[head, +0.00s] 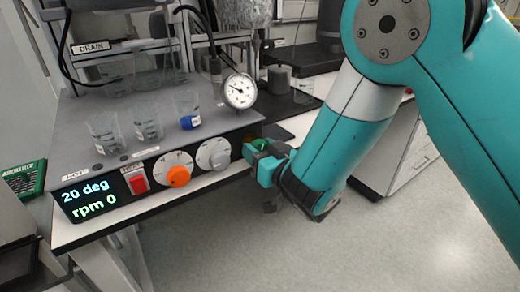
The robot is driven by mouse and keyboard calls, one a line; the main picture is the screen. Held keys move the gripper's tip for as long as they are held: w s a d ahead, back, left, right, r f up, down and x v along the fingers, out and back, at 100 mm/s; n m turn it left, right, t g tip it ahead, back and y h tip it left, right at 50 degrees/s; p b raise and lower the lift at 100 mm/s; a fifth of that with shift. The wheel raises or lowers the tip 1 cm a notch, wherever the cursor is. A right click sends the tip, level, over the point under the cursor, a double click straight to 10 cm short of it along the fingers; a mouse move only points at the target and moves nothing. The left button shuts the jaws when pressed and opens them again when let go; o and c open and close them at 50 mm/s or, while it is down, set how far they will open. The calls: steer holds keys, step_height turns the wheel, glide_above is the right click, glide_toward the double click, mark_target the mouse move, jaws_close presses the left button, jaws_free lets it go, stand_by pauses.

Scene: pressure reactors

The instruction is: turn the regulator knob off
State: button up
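The reactor's front panel carries an orange knob (178,176) and a grey knob (213,154) side by side, each on a round white dial. I cannot tell from the labels which one is the regulator knob. My gripper (258,162) is at the right end of the panel, to the right of the grey knob and apart from it. Its fingers are small and partly hidden by its own body, so its opening is unclear. A small green part (260,144) shows just behind it; what it belongs to is hidden.
A display (88,200) reads "20 deg" and "rpm 0", beside a red switch (136,180). Several glass beakers (148,124), a blue-capped vial (190,122) and a pressure gauge (239,91) stand above the panel. Open floor (400,235) lies at the right.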

steer(key=shift+c, duration=0.5)
steer(key=shift+n, duration=0.3)
steer(key=n, duration=0.4)
steer(key=shift+n, duration=0.3)
steer(key=n, duration=1)
steer(key=shift+d+n, duration=0.1)
steer(key=shift+n, duration=0.3)
steer(key=n, duration=0.4)
steer(key=shift+n, duration=0.4)
